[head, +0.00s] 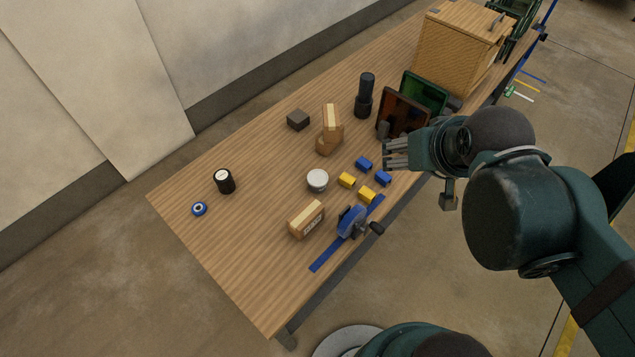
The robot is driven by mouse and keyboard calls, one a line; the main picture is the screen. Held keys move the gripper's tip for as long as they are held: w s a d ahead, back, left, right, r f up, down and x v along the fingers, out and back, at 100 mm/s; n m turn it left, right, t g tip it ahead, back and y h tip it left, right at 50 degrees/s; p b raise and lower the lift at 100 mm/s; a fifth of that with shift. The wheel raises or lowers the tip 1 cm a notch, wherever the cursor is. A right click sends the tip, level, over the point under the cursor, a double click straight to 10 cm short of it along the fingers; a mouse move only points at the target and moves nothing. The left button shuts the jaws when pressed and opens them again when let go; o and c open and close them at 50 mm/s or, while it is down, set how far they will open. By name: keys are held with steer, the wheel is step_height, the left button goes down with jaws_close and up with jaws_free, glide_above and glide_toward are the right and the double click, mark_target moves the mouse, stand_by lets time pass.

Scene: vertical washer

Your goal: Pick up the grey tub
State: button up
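The grey tub (317,180) is a small round container with a pale top. It stands upright near the middle of the wooden table, just left of a yellow block. My gripper (388,154) is to the right of the tub and apart from it, above the blue blocks in the picture. Its fingers point left and look spread, with nothing seen between them. The tub is not hidden by anything.
Yellow blocks (347,180) and blue blocks (364,163) lie right of the tub. A brown block stack (330,132) is above. The table (260,250) is clear at lower left.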

steer(key=shift+w, duration=0.1)
steer(key=m+g+b, duration=0.4)
steer(key=m+g, duration=0.3)
steer(key=m, duration=1.2)
glide_above(319, 177)
steer(key=f, duration=2.9)
steer(key=shift+d+f, duration=0.15)
steer(key=shift+d, duration=0.1)
steer(key=shift+a+f+m, duration=0.2)
steer(key=shift+f+m, duration=0.1)
steer(key=shift+f, duration=0.25)
steer(key=shift+f, duration=1.3)
